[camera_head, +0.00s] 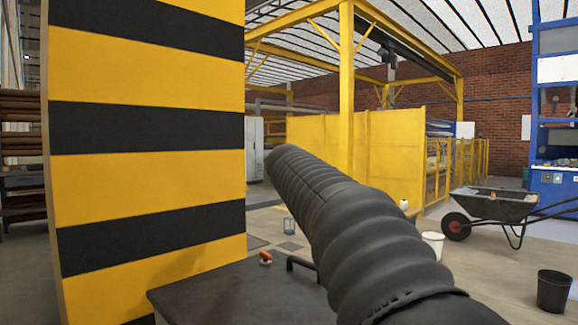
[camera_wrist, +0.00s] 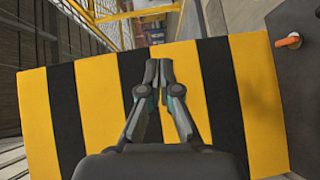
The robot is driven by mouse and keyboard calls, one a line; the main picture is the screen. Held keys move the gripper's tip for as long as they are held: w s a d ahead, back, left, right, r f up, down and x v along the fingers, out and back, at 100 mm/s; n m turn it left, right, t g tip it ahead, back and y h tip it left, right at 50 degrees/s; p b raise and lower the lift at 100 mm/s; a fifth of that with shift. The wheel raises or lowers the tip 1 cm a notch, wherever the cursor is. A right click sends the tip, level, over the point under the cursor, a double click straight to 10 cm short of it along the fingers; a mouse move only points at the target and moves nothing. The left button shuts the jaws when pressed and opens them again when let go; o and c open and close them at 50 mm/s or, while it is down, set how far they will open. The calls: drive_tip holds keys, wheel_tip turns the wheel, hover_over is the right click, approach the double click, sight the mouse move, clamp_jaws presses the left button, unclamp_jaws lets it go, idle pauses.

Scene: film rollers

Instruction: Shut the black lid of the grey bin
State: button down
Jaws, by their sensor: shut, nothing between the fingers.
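My gripper (camera_wrist: 159,66) is shut and empty in the wrist view, in front of a yellow-and-black striped block. My ribbed black arm crosses the head view and hides part of the scene; the gripper itself does not show there. A dark flat top (camera_head: 215,295) with a black bar handle (camera_head: 300,264) lies low in front of me. I cannot tell whether it is the bin's lid. It also shows at the right edge of the wrist view (camera_wrist: 303,85), to the right of my gripper and apart from it. I cannot make out a grey bin body or a raised lid.
The striped block (camera_head: 150,130) stands tall at the left. A small orange thing (camera_head: 265,257) sits by the dark top's far edge. A white bucket (camera_head: 433,243), a black bucket (camera_head: 553,290) and a wheelbarrow (camera_head: 492,206) stand at the right, with open floor around them.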

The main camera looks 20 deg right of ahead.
drive_tip(key=s+d+r+p, duration=0.25)
drive_tip(key=s+r, duration=0.45)
drive_tip(key=r, duration=0.4)
drive_tip(key=s+a+f+m+g+y, duration=0.2)
drive_tip(key=s+a+f+m+g, duration=0.1)
drive_tip(key=s+f, duration=0.8)
drive_tip(key=s+a+f+m+g+y, duration=0.2)
drive_tip(key=s+a+f+m, duration=0.3)
drive_tip(key=f, duration=1.5)
drive_tip(key=s+a+f+m+g+y, duration=0.2)
drive_tip(key=s+a+f+m+g, duration=0.2)
drive_tip(key=s+a+f, duration=0.4)
drive_tip(key=s+f+g, duration=0.1)
drive_tip(key=s+f, duration=0.6)
drive_tip(key=s, duration=0.1)
drive_tip(key=shift+s+a+f+m, duration=0.3)
drive_tip(key=shift+a+f, duration=0.05)
drive_tip(key=shift+a, duration=0.05)
